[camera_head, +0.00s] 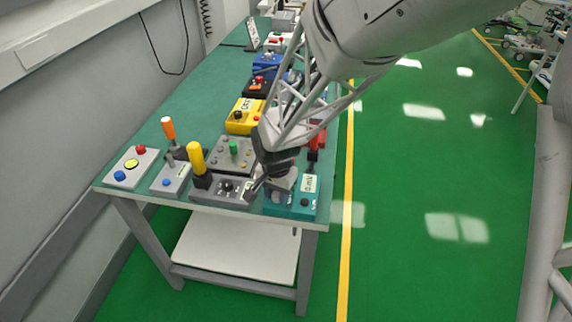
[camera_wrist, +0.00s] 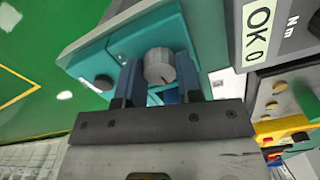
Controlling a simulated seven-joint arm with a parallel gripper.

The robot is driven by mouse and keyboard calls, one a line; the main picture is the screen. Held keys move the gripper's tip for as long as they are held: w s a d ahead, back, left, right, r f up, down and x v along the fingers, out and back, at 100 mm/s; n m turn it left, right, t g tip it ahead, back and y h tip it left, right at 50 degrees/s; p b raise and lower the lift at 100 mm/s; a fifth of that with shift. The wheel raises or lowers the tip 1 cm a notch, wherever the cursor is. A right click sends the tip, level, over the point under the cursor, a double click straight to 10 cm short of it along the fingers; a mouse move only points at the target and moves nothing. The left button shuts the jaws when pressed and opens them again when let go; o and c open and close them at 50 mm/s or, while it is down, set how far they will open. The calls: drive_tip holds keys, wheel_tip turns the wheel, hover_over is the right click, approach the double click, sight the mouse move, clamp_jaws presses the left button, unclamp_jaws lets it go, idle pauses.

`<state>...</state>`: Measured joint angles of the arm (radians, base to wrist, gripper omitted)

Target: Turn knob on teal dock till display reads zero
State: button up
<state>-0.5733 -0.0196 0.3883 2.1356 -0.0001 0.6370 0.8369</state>
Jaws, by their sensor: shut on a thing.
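The teal dock (camera_head: 308,208) sits at the near right corner of the bench; its teal face also shows in the wrist view (camera_wrist: 150,32). Its round grey knob (camera_wrist: 159,62) stands between the two blue fingers of my gripper (camera_wrist: 158,80). My gripper is shut on the knob, one finger on each side. In the head view my wrist hides the knob. A small pale display (camera_head: 309,183) faces up on the dock; its digits are too small to read for certain.
A grey box with a yellow-topped lever (camera_head: 197,160) stands left of the dock. In the wrist view, a panel (camera_wrist: 262,30) reading "OK 0" and "Nm" is close on the right. Several other control boxes, including a yellow one (camera_head: 240,125), fill the bench. Open green floor lies right.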

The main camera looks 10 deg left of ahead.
sight(278, 194)
drive_tip(key=o, duration=0.9)
drive_tip(key=shift+r, duration=0.1)
drive_tip(key=shift+r, duration=3.8)
drive_tip(key=shift+d, duration=0.1)
